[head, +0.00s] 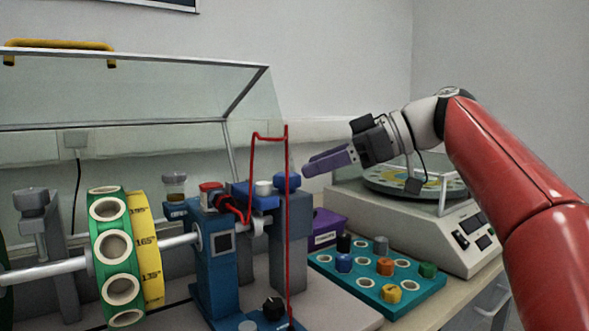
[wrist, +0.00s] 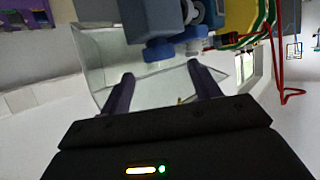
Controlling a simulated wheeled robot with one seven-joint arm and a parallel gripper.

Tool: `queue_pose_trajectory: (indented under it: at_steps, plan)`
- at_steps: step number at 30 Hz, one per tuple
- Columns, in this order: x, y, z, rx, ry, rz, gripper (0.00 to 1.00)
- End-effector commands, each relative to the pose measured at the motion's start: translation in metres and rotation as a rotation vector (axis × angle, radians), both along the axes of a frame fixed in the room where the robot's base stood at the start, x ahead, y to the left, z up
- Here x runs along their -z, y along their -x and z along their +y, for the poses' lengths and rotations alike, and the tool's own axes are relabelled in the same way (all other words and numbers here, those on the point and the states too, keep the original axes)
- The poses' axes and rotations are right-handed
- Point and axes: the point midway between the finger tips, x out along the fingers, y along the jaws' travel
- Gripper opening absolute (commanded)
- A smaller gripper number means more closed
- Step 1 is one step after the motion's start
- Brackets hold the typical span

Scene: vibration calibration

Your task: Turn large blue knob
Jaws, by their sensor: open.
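A blue knob (head: 287,181) sits on top of a grey post (head: 290,225) at the right end of the shaft rig, and it also shows in the wrist view (wrist: 158,50). My gripper (head: 307,169) has purple fingers pointing left, just right of the knob in the head view. In the wrist view my gripper (wrist: 161,73) is open, with the knob just beyond and between the fingertips. The fingers appear apart from it, and nothing is held.
A red wire frame (head: 287,240) stands in front of the post. A teal tray (head: 335,275) with several coloured plugs, a purple box (head: 325,228) and a white balancing machine (head: 465,240) are to the right. A clear hinged cover (head: 130,90) stands raised behind the rig.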

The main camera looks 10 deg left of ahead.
Motion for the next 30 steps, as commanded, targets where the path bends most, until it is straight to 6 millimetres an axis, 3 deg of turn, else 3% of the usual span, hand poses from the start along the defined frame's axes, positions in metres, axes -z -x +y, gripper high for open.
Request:
queue_pose_trajectory:
  at_steps: [3, 9, 20, 30]
  plan:
    - [0.009, 0.002, 0.020, -0.002, 0.001, 0.001, 0.62]
    - [0.017, 0.003, 0.042, 0.001, 0.000, 0.000, 0.62]
    - [0.019, 0.003, 0.047, 0.002, 0.001, 0.000, 0.62]
    - [0.019, 0.003, 0.047, 0.003, 0.000, 0.000, 0.18]
